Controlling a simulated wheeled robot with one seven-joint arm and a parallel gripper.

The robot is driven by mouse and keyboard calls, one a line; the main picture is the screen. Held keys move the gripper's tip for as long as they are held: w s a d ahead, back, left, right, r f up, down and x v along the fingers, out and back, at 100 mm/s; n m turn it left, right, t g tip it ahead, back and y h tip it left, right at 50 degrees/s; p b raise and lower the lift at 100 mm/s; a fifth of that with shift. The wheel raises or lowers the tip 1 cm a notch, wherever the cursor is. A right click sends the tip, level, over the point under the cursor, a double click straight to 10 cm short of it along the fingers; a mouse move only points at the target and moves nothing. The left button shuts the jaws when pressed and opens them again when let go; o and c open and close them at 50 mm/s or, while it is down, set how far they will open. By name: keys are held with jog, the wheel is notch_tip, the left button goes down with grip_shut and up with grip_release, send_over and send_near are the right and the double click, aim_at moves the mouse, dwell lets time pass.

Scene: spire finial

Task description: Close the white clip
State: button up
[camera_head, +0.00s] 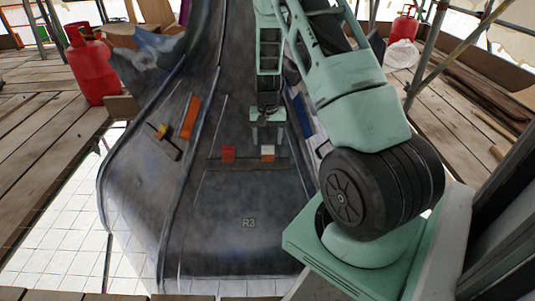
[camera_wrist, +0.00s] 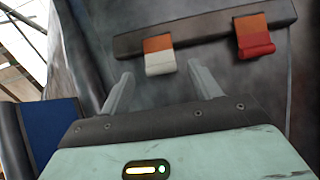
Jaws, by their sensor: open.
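The white clip (camera_head: 267,150) sits on a dark bar on the grey curved spire surface. In the wrist view the white clip (camera_wrist: 160,63) has an orange upper part and a white lower flap, which sticks out from the bar. My gripper (camera_head: 268,121) is open and empty, just above the clip in the head view. In the wrist view its two fingers (camera_wrist: 160,76) point toward the clip, one to each side of it. I cannot tell how deep the gap to the clip is.
A red clip (camera_wrist: 255,40) is on the same dark bar (camera_wrist: 205,29), beside the white one. A blue panel (camera_wrist: 52,138) lies at left in the wrist view. An orange strip (camera_head: 190,117) and a yellow piece (camera_head: 162,131) are on the left panel. A red gas cylinder (camera_head: 91,68) stands left.

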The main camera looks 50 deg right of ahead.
aim_at(268, 151)
notch_tip(268, 151, down, 5)
jog(key=shift+r+b, duration=0.1)
jog(key=shift+b, duration=0.7)
